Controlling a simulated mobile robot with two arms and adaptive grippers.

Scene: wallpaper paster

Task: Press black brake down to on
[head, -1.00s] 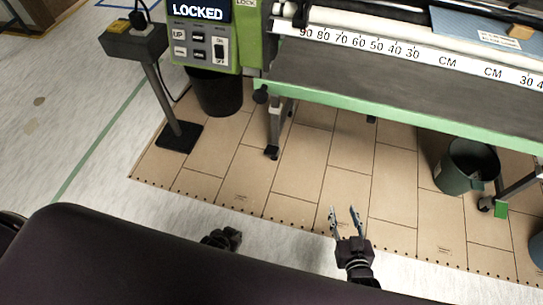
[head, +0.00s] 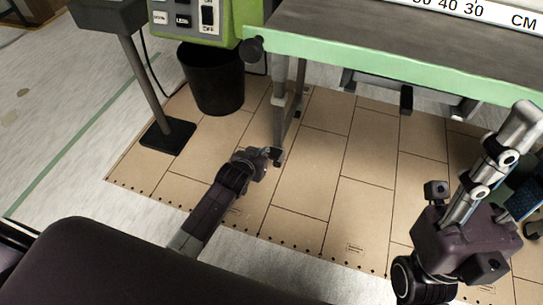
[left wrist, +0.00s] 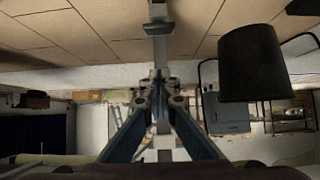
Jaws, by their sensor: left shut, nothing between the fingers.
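The black brake (head: 277,156) is a small dark foot piece at the bottom of the machine's front left leg (head: 287,95). In the left wrist view a dark foot piece (left wrist: 158,28) shows at the top centre, beyond the fingertips. My left gripper (head: 266,154) is low over the tiled floor, just left of the leg's foot. Its fingers (left wrist: 157,78) are together and empty. I cannot tell whether they touch the brake. My right gripper (head: 508,140) is raised at the right, seen side-on, so its opening is unclear.
A black bin (head: 213,85) stands left of the leg, with a post on a black base plate (head: 168,137) farther left. The machine's green front edge (head: 390,60) overhangs the leg. A dark green bin (head: 520,175) is partly hidden behind my right arm. Tiled floor between is clear.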

